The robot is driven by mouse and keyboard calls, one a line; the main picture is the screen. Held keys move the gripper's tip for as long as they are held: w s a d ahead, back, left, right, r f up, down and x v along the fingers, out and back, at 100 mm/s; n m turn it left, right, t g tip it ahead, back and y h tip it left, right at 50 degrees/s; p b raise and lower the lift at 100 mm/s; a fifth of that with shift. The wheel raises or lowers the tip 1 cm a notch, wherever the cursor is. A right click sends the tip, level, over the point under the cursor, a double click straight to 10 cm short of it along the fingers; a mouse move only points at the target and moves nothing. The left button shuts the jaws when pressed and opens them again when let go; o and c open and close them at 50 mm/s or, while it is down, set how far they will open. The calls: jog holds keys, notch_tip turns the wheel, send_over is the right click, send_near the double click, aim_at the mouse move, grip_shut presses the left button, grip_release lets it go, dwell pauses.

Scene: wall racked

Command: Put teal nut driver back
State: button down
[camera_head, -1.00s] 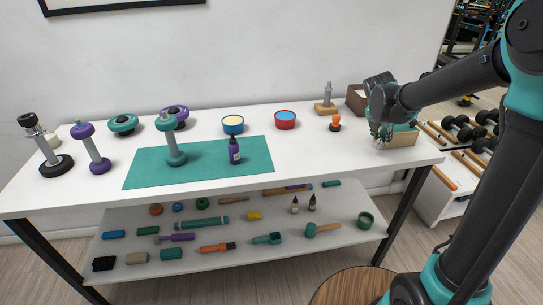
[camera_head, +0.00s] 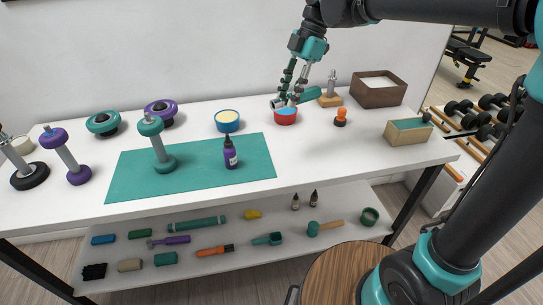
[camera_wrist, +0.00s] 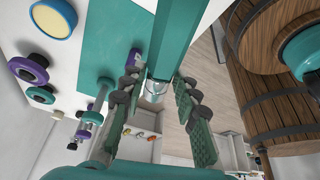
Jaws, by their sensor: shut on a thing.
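My gripper (camera_head: 286,102) is over the back of the white bench, in front of the red bowl (camera_head: 285,117) in the head view, and looks shut on the teal nut driver (camera_head: 312,94). Part of a teal handle sticks out to the right of my fingers there. In the wrist view a large teal faceted handle (camera_wrist: 178,35) with a silvery end lies between my dark padded fingers (camera_wrist: 156,75). The rest of the nut driver is hidden by the fingers.
A wooden block with a grey upright (camera_head: 331,90) stands just right of my gripper. A brown box (camera_head: 378,92), an orange-topped item (camera_head: 341,116) and a light wooden box (camera_head: 407,132) are farther right. A purple bottle (camera_head: 230,153) stands on the teal mat (camera_head: 205,178).

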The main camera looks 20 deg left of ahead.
aim_at(304, 98)
notch_tip(304, 98, down, 20)
jog(key=shift+s+r, duration=0.1)
jog(key=shift+r, duration=0.15)
dwell(0.6)
jog(key=c, duration=1.1)
grip_release()
jog(key=shift+c, duration=0.2)
jog(key=shift+f, duration=0.1)
jog(key=v, duration=1.1)
jog(key=a+v, duration=0.1)
jog(key=v, duration=0.5)
jog(key=shift+r, duration=0.25)
